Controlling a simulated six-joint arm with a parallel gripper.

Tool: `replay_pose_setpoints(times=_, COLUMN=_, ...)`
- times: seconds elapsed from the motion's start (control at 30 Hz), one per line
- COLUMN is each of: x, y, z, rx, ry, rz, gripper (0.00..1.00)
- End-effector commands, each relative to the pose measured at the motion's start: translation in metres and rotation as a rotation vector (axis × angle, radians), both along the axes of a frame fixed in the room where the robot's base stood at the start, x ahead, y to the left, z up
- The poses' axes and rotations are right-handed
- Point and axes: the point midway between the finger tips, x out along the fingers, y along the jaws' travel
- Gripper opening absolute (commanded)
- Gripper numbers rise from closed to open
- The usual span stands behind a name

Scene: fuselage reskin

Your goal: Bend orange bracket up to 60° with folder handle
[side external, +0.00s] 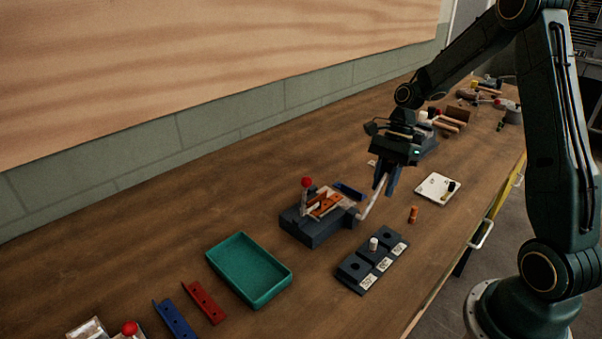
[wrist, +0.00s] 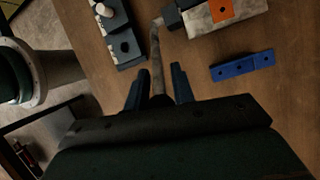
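The folder (side external: 309,232) is a dark block with a worn metal bed, standing on the bench near the middle of the side view. The orange bracket (side external: 325,206) lies on the bed; its bend angle is hard to tell. It also shows at the wrist view's top edge (wrist: 222,10), partly cut off. The folder handle (side external: 370,204) is a pale bent rod rising to the right from the folder. My gripper (side external: 387,184) points down at the handle's upper end. In the wrist view, the handle (wrist: 155,60) runs between the open fingers (wrist: 159,78), with gaps on both sides.
A red-knobbed lever (side external: 307,183) stands on the folder. A blue bracket (wrist: 243,65) lies beside it. A dark holed block (side external: 372,262) with a white peg, a green tray (side external: 249,270), a red bracket (side external: 204,302) and an orange cylinder (side external: 413,214) are nearby.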

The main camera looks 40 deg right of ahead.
Motion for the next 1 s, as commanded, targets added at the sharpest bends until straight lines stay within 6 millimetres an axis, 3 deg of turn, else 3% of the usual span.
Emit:
replay_pose_setpoints(times=0.53, x=0.0, y=0.004, z=0.005, rx=-0.053, ry=-0.001, rz=0.003, gripper=0.0)
replay_pose_setpoints(times=1.0, x=0.0, y=0.024, z=0.021, rx=-0.295, ry=-0.002, rz=0.004, gripper=0.0)
